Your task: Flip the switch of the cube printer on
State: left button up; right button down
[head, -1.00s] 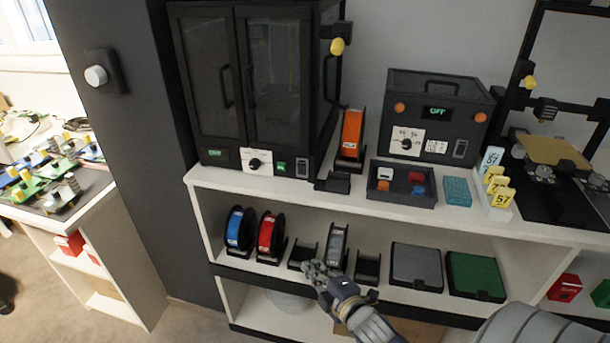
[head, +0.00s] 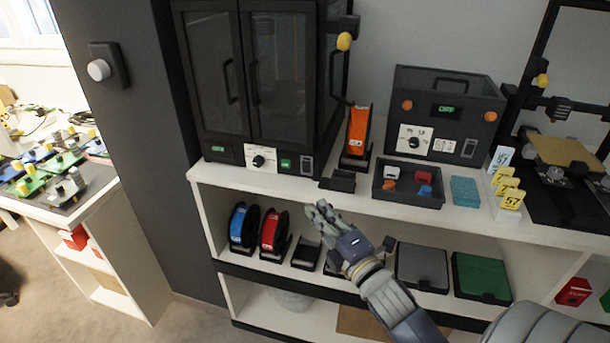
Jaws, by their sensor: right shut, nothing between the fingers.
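The black cube-shaped printer (head: 262,85) with two glass doors stands on the white shelf top. Its lower front panel has a small green display (head: 218,149), a dial (head: 259,160), a green-lit element (head: 287,164) and a grey rocker-like switch (head: 307,165). The switch's position is too small to tell. My right gripper (head: 321,213) is shut and empty, below and slightly right of that switch, in front of the shelf edge and apart from the printer. My left gripper is not in view.
A dark box (head: 446,115) with a green display reading OFF stands to the right. An orange spool (head: 358,131), a small black holder (head: 339,181) and a parts tray (head: 407,193) are near the printer. Blue (head: 243,227) and red (head: 273,233) spools sit on the shelf below.

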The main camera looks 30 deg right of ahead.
jog(key=p, duration=0.1)
send_near(306, 167)
jog(key=w+a+r, duration=0.1)
jog(key=w+a, duration=0.3)
jog(key=a, duration=0.1)
jog(key=shift+w+d+r+p, duration=0.15)
jog(key=shift+w+d+p, duration=0.25)
jog(key=shift+w+d, duration=1.1)
jog(key=shift+s, duration=0.15)
jog(key=shift+d, duration=0.1)
jog(key=shift+r+p, duration=0.2)
jog(key=shift+p, duration=0.2)
jog(key=shift+w+d+r+m+g+p, duration=0.2)
jog(key=shift+d+r+m+g+p, duration=0.15)
jog(key=shift+p, duration=0.9)
jog(key=shift+a+f+b, duration=0.15)
jog(key=shift+f+b, duration=0.2)
jog(key=shift+b, duration=0.1)
